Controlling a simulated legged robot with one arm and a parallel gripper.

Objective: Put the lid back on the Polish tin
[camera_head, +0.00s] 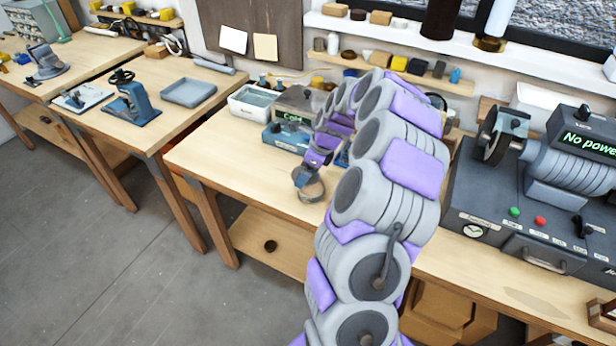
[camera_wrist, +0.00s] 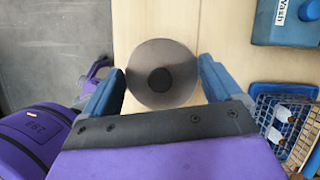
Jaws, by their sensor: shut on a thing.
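My gripper (camera_wrist: 160,82) has its two blue fingers on either side of a round grey disc with a dark round centre, which looks like the lid (camera_wrist: 142,73). The disc is held between the fingers over the light wood bench top. In the head view, my gripper (camera_head: 307,180) is near the front edge of the middle bench, with the round lid (camera_head: 312,192) at its end. Whether the lid touches the bench cannot be told. No tin with a readable Polish label shows in either view; my arm hides part of the bench.
A blue box marked Wash (camera_wrist: 283,28) and a blue wire basket with bottles (camera_wrist: 268,108) lie to the right in the wrist view. A white tub (camera_head: 240,108) and a device reading Cold (camera_head: 294,101) stand behind. The bench's left front (camera_head: 215,150) is clear.

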